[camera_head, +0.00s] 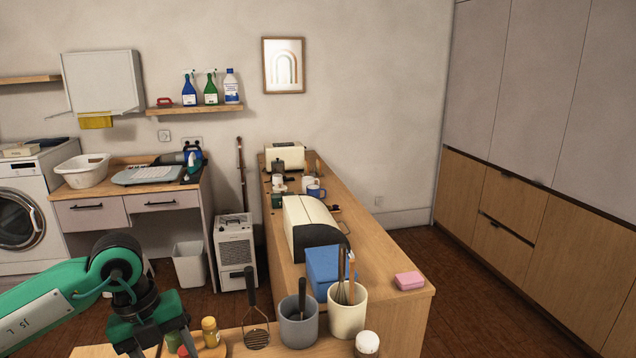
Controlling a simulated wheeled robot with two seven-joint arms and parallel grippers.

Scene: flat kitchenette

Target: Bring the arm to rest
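My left arm (60,299) is green and black and comes in from the left. Its gripper (163,348) points down over the near counter at the bottom edge of the head view. Its two dark fingers stand apart, and I see nothing held between them. Their tips are close to or beyond the picture's edge. A small red-and-green jar stands just behind the fingers. My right arm and gripper are not in view.
A bread box (307,226), blue box (324,270) and pink sponge (409,280) stand on the long counter (385,305).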

